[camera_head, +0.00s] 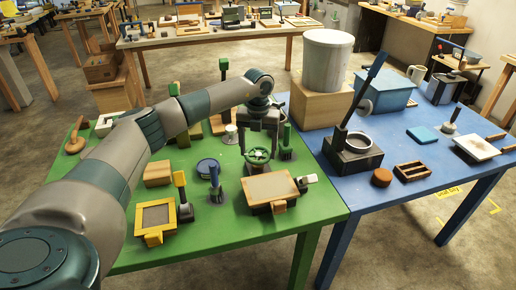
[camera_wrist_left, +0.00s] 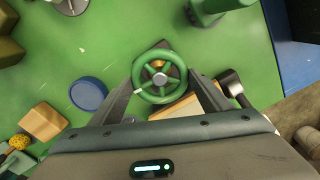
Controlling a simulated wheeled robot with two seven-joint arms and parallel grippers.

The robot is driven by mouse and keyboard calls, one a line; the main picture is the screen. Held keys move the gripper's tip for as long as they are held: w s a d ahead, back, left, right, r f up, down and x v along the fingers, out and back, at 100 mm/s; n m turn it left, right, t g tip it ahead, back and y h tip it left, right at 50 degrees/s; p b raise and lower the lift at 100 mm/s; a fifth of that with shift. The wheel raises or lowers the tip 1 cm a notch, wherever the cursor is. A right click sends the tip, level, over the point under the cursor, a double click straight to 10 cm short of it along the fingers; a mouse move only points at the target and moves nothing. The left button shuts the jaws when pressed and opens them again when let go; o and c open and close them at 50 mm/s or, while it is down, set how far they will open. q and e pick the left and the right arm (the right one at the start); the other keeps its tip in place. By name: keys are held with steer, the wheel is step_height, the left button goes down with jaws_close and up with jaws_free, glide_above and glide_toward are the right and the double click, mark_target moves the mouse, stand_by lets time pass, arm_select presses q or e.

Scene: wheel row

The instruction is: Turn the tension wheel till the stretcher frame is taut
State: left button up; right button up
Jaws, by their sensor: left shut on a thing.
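A green spoked wheel (camera_head: 258,157) stands behind a wood-edged frame with a tan panel (camera_head: 270,188) on the green table. My left gripper (camera_head: 260,140) reaches down over the wheel. In the left wrist view the green wheel (camera_wrist_left: 147,92) sits between the two fingers of my left gripper (camera_wrist_left: 165,85), which are shut on its rim from both sides. The wheel has a grey hub and a pale mark on its left rim. Part of the tan frame (camera_wrist_left: 184,108) shows below the wheel, partly hidden by the wheel and a finger. I cannot tell how taut it is.
A yellow frame (camera_head: 155,217), a blue round piece (camera_head: 208,168) and a wooden block (camera_head: 158,174) are left of the wheel. A green upright piece (camera_head: 286,140) stands close on its right. The blue table (camera_head: 375,195) adjoins, holding a black lever box (camera_head: 352,160).

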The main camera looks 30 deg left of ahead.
arm_select(q)
steer(key=shift+r+n, duration=0.15)
steer(key=shift+n, duration=0.55)
arm_select(e)
steer(key=shift+s+d+f, duration=0.2)
steer(key=shift+s+d, duration=0.05)
steer(key=shift+d, duration=0.25)
steer(key=shift+s+d+f, duration=0.2)
steer(key=shift+s+d, duration=0.05)
steer(key=shift+d, duration=0.25)
